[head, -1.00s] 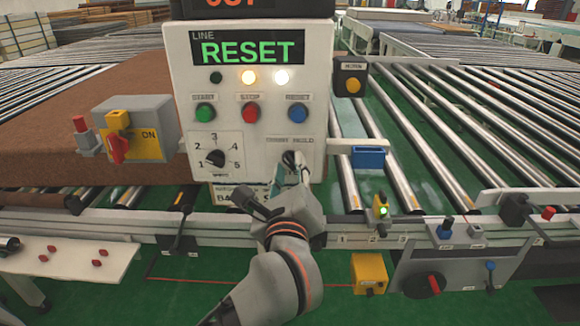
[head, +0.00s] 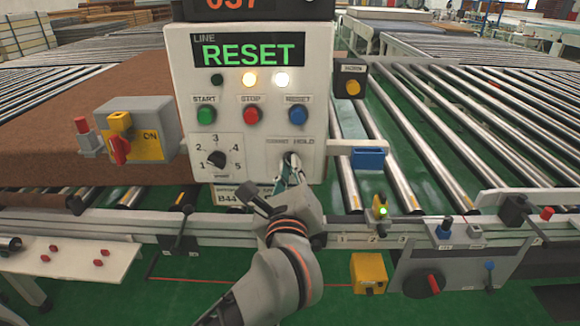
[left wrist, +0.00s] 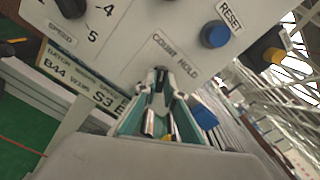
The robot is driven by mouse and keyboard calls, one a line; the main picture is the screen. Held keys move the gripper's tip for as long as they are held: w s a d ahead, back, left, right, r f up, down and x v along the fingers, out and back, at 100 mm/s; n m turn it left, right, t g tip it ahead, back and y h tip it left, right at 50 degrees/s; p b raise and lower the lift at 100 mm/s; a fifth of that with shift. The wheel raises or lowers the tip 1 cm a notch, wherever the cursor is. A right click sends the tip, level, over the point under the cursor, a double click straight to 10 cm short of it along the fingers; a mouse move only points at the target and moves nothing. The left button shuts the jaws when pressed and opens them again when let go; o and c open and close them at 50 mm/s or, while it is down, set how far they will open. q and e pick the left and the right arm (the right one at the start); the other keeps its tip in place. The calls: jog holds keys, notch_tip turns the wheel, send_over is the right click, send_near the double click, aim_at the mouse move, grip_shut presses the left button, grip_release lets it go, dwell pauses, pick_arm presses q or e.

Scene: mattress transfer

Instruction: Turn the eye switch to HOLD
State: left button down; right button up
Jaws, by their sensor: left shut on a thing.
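The eye switch (head: 291,157) is a small dark knob at the lower right of the white control panel (head: 313,88). The words COUNT and HOLD stand above it to the left and right. My left gripper (head: 291,173) reaches it from below, with its fingers shut on the knob. In the left wrist view the fingertips (left wrist: 164,94) close around the eye switch (left wrist: 161,74), below the COUNT HOLD lettering. The fingers hide most of the knob, so I cannot tell which label it points to. My right gripper is out of view.
The panel also carries the green START (head: 206,115), red STOP (head: 251,115) and blue RESET (head: 297,115) buttons and a speed dial (head: 216,158). A blue box (head: 368,158) is close on the right. A brown mattress (head: 60,125) lies at left.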

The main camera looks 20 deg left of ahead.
pick_arm(q)
jog(key=m+p, duration=0.9)
jog(key=m, duration=0.4)
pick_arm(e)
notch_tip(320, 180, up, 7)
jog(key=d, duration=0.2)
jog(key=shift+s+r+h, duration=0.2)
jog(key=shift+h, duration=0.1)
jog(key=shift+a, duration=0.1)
pick_arm(q)
jog(key=c, duration=2.1)
grip_release()
jog(key=shift+c, duration=0.2)
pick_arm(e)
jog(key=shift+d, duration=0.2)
pick_arm(q)
jog(key=shift+s, duration=0.1)
